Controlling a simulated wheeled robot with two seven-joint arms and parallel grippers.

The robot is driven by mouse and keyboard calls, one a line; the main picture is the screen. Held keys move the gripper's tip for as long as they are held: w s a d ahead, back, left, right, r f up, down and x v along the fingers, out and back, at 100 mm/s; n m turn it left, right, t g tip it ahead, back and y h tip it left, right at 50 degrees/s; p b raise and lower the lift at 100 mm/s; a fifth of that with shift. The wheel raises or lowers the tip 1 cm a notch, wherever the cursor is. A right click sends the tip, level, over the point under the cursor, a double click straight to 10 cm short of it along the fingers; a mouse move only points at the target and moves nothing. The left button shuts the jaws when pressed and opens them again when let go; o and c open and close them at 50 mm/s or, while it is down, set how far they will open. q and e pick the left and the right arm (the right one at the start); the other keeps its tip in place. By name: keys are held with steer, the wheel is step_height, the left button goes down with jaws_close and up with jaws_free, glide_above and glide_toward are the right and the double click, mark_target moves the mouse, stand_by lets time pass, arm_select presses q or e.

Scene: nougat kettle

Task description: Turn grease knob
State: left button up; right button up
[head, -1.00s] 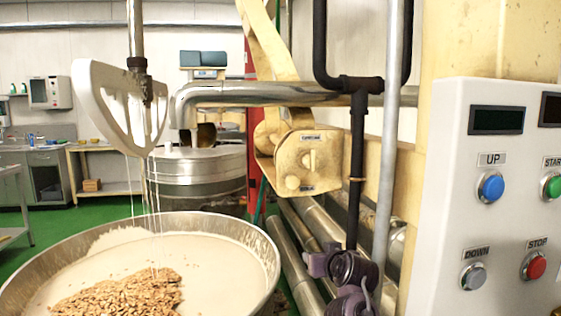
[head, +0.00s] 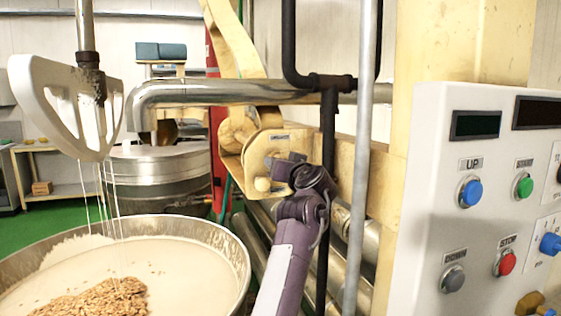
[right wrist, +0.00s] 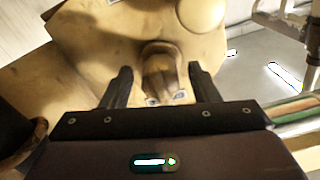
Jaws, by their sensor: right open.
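A worn yellow box (head: 258,158) stands at the middle of the head view, with a label too small to read. A yellowish-brown knob (right wrist: 160,68) on its face shows in the right wrist view. My right gripper (right wrist: 159,72) is open, one finger on each side of this knob, with visible gaps. I cannot tell how deep the fingers reach around it. In the head view my right gripper (head: 284,167) is at the box face and hides the middle of it. A round ball knob (head: 262,184) is left of the gripper; it also shows in the right wrist view (right wrist: 201,12). My left gripper is out of view.
A white control panel (head: 425,200) with coloured buttons stands at the right. A grey vertical pipe (head: 364,130) and a black pipe (head: 328,125) are close to my right arm. A large kettle (head: 238,250) with a white paddle (head: 58,98) is at the left.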

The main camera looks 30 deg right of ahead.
steer(key=shift+w+d, duration=0.15)
steer(key=shift+w, duration=0.2)
steer(key=shift+c, duration=0.4)
steer(key=c, duration=0.9)
